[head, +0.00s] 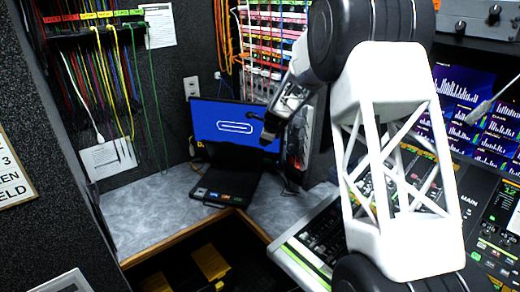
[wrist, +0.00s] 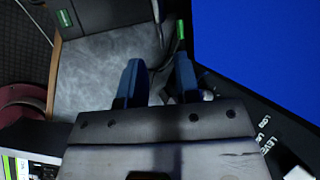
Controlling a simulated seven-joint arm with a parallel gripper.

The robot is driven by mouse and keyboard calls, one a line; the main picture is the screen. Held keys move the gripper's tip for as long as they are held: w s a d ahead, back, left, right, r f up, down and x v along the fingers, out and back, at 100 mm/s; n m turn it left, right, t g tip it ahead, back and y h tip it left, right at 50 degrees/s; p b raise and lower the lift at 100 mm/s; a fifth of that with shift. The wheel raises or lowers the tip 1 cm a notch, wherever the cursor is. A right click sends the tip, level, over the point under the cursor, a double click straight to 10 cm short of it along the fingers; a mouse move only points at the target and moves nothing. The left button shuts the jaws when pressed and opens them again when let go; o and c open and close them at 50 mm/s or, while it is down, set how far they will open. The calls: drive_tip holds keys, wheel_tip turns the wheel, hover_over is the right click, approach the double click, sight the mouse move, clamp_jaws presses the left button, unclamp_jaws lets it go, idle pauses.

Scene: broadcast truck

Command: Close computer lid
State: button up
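The computer is a black laptop with its lid open and upright; the lit blue screen (head: 232,124) faces the room. Its base (head: 224,186) lies flat on the grey counter. In the head view my gripper (head: 268,134) is in front of the right part of the screen; I cannot tell whether it touches the lid. In the wrist view the blue screen (wrist: 262,42) fills the upper right. The two blue fingers of my gripper (wrist: 158,78) are apart with nothing between them, left of the screen.
The grey counter (head: 140,215) is clear left of the laptop. Coloured cables (head: 112,75) hang on the left wall, and a patch panel (head: 275,40) stands behind. A mixing console (head: 490,215) and lit monitors (head: 465,85) are at right, behind my arm.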

drive_tip(key=x, duration=0.7)
drive_tip(key=shift+f, duration=0.2)
idle(0.4)
clamp_jaws()
